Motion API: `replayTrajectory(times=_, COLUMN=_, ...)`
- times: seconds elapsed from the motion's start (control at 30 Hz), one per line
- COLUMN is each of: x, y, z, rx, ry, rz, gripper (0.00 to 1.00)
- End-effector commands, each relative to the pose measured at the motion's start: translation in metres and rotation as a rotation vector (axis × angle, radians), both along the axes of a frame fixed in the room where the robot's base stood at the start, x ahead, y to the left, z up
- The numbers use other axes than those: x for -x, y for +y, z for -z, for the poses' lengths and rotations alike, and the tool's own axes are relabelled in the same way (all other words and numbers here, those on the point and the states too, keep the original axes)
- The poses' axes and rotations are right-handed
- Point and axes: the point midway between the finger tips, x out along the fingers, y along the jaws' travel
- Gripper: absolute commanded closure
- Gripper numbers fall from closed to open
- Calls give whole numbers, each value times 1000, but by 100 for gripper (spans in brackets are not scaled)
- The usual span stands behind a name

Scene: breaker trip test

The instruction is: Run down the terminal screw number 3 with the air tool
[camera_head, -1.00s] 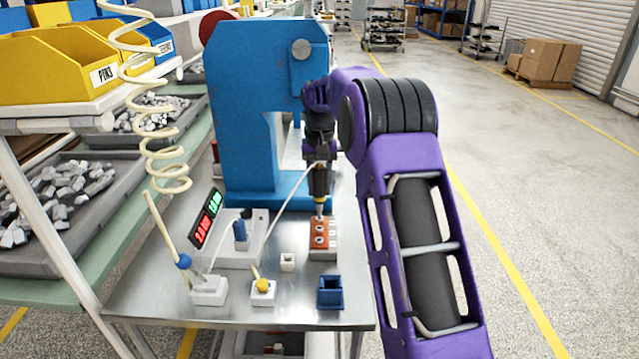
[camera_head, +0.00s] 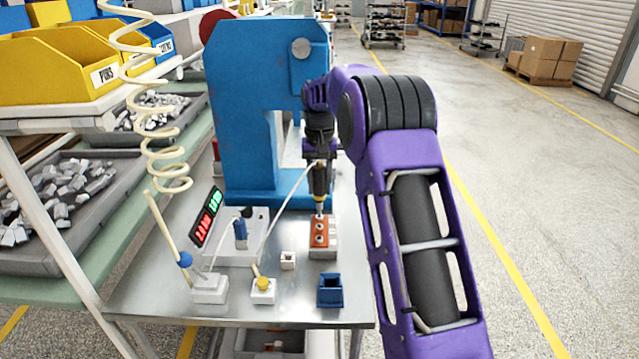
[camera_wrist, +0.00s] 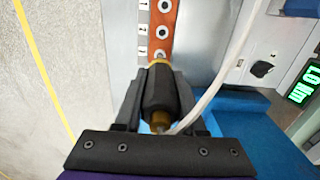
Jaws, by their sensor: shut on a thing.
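The air tool (camera_head: 320,184), dark with a brass-coloured nose, is upright in my gripper (camera_head: 319,162). In the wrist view my gripper (camera_wrist: 158,85) has its dark fingers closed on both sides of the air tool (camera_wrist: 160,95). The orange terminal block (camera_head: 320,236) sits on a grey base on the metal table. In the wrist view the terminal block (camera_wrist: 165,22) shows a row of screws beside small number labels. The tool's nose is over the screw (camera_wrist: 160,54) nearest the gripper, by the third label. The nose partly hides this screw, so contact and its depth cannot be told.
A blue press (camera_head: 240,100) stands close behind and left. A pale hose runs from the tool to the left. A display (camera_head: 206,216), a blue open box (camera_head: 330,291), a white cube (camera_head: 288,261) and a yellow-button box (camera_head: 263,291) stand on the table (camera_head: 180,309).

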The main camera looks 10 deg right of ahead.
Motion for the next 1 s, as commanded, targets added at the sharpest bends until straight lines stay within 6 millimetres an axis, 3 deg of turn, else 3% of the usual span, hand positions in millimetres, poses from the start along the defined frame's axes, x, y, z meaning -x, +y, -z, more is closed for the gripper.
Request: replayTrajectory(times=1.0, x=0, y=0, z=5, rx=0, ry=-1, rz=0, gripper=100)
